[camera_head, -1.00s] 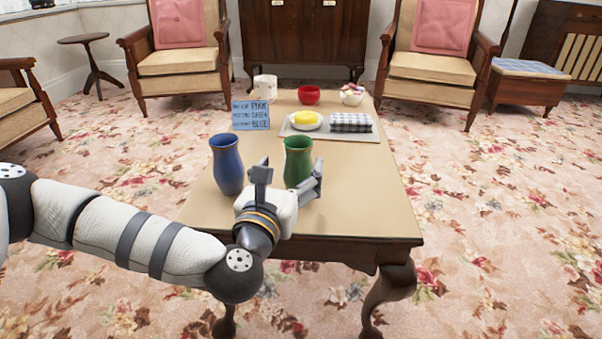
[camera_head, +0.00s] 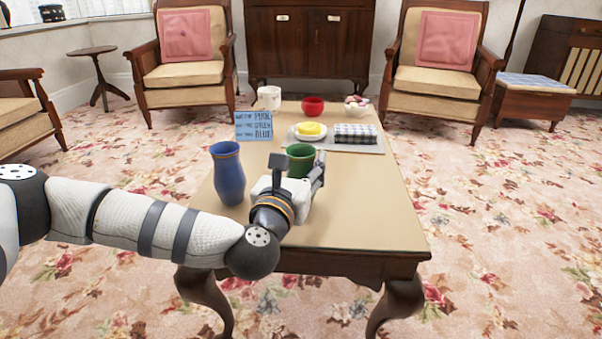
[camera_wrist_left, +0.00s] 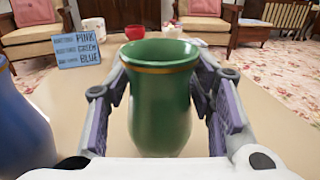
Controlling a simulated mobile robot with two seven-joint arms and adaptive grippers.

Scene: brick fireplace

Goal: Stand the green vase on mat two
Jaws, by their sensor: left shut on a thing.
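The green vase (camera_head: 300,158) stands upright on the table, its lower part hidden behind my left gripper in the head view. In the left wrist view the green vase (camera_wrist_left: 160,100) fills the space between the fingers. My left gripper (camera_head: 297,172) is shut on it, one finger on each side; the fingers (camera_wrist_left: 160,112) also show in the left wrist view. No mat that I can make out as mat two is in view. My right gripper is not in view.
A blue vase (camera_head: 228,174) stands just left of my left gripper. A blue sign (camera_head: 254,126) with the words pink, green and blue stands behind. A tray (camera_head: 368,148) holds a butter dish (camera_head: 310,130) and a checked cloth (camera_head: 355,134). The table's (camera_head: 375,210) right front is clear.

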